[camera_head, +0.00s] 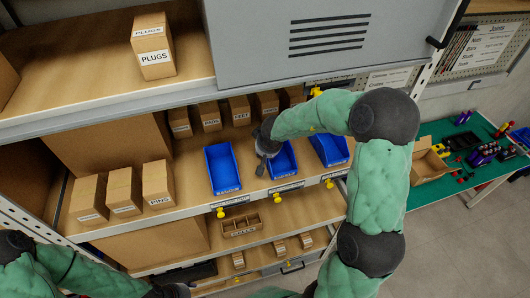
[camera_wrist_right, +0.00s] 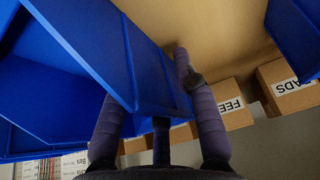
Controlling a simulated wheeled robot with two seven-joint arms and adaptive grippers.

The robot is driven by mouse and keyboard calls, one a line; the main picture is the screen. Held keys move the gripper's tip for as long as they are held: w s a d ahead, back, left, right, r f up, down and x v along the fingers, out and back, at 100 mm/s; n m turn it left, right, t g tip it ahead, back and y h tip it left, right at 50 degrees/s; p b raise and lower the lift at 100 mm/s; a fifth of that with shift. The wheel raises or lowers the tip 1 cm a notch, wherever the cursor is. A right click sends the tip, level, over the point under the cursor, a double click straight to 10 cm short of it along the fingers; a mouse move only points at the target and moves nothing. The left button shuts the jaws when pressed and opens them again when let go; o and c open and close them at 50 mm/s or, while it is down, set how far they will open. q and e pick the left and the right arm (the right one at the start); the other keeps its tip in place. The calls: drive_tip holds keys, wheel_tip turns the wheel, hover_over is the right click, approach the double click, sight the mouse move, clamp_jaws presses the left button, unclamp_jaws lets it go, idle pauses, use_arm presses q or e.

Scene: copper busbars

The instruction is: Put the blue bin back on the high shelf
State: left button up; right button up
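Three blue bins stand on the middle shelf in the head view: a left one (camera_head: 222,168), a middle one (camera_head: 284,160) and a right one (camera_head: 328,147). My right gripper (camera_head: 265,150) is at the left side of the middle bin. In the right wrist view, the fingers of my right gripper (camera_wrist_right: 160,95) straddle a wall of a blue bin (camera_wrist_right: 85,45). The bin hides one fingertip, so its grip is unclear. The high shelf (camera_head: 95,85) carries a PLUGS box (camera_head: 153,45).
A grey louvred panel (camera_head: 325,38) closes off the right of the high shelf. Small cartons (camera_head: 210,117) stand behind the bins, and larger boxes (camera_head: 123,190) to their left. Bare high shelf lies left of the PLUGS box. A green table (camera_head: 450,185) stands at right.

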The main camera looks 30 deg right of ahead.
drive_tip(key=shift+r, duration=0.15)
drive_tip(key=shift+r, duration=0.3)
drive_tip(key=v, duration=0.7)
drive_tip(key=shift+s+f, duration=0.1)
drive_tip(key=shift+s, duration=0.1)
